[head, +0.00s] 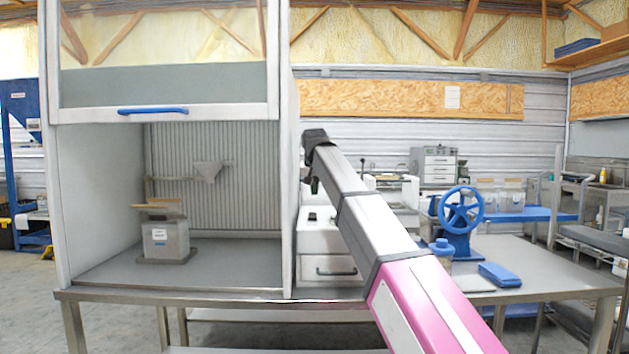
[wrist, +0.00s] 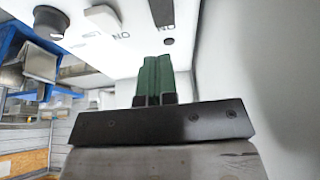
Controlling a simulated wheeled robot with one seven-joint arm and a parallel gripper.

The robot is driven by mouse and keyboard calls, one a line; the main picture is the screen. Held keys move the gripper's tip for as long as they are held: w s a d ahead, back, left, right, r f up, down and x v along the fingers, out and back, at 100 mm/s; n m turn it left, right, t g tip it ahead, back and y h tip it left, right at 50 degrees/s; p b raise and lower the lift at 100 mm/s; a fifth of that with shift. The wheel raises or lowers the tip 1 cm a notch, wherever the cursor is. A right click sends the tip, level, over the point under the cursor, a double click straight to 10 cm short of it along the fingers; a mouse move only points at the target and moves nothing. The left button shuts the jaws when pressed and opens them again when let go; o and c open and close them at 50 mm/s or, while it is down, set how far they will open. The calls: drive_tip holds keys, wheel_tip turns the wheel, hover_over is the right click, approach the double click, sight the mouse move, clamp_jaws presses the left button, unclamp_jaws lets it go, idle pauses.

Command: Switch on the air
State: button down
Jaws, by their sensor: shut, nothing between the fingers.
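A white control panel (wrist: 135,45) fills the upper part of the wrist view. On it are a dark round knob (wrist: 50,20), a pale square switch (wrist: 103,18) and a dark switch (wrist: 162,12); "ON" labels sit beside the last two. No label reading "air" can be read. My gripper (wrist: 158,62) is shut and empty, its green fingertips pointing at the panel below the switches in the picture; whether they touch it I cannot tell. In the head view my gripper (head: 314,186) is mostly hidden behind my arm, above a white drawer unit (head: 322,240).
A hood with a raised sash (head: 165,112) stands left of my arm, a grey hopper box (head: 166,240) inside it. A blue handwheel (head: 461,210) and a blue folded cloth (head: 500,275) are on the bench at right. The bench's front right (head: 560,275) is clear.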

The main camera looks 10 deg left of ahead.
sight(315, 214)
drive_tip(key=x, duration=0.7)
drive_tip(key=shift+w+f, duration=0.1)
drive_tip(key=shift+w+f, duration=0.1)
drive_tip(key=shift+f, duration=0.15)
idle(0.4)
drive_tip(key=shift+s+d+r, duration=0.15)
drive_tip(key=shift+s+r, duration=0.05)
drive_tip(key=shift+s, duration=0.55)
